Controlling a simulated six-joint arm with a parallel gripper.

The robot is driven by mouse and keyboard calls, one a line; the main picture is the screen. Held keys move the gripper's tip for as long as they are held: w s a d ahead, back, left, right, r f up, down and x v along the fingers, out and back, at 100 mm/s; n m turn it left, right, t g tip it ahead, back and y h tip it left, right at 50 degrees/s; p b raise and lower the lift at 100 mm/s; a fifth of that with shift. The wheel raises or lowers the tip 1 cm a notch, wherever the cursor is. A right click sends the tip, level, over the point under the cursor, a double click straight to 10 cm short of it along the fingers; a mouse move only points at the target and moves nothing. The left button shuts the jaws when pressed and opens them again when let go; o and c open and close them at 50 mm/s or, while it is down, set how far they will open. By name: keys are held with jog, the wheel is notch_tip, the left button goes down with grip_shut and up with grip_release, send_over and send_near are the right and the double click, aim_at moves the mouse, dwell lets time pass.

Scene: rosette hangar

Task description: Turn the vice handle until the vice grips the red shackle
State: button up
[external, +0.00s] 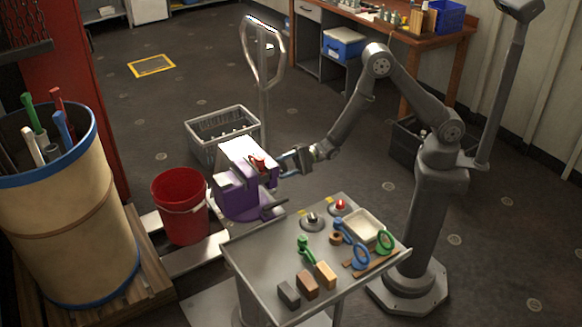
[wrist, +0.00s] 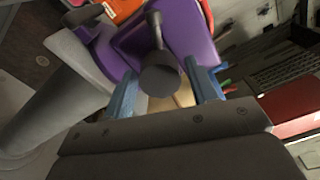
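The purple vice (external: 237,197) stands left of the table, with a pale top. The red shackle (external: 258,163) sits at its right end, close to my gripper (external: 297,161). In the wrist view, the purple vice body (wrist: 180,35) fills the upper middle. The dark vice handle (wrist: 159,78) ends in a round knob that lies between the blue fingers of my gripper (wrist: 163,80). The fingers are wide apart, one on each side of the knob; I cannot tell whether they touch it. The jaw gap around the shackle is too small to make out.
A grey table (external: 262,262) in front holds several blocks, tools and a pale tray (external: 362,226). A red bucket (external: 181,207) stands left of the vice, and a grey crate (external: 222,128) behind it. A large barrel (external: 70,215) is at far left. Floor beyond the crate is open.

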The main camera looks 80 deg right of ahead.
jog(key=v, duration=0.7)
dwell(0.4)
jog(key=x, duration=0.6)
jog(key=shift+w+a, duration=0.4)
jog(key=shift+n, duration=1.4)
jog(key=shift+m, duration=0.3)
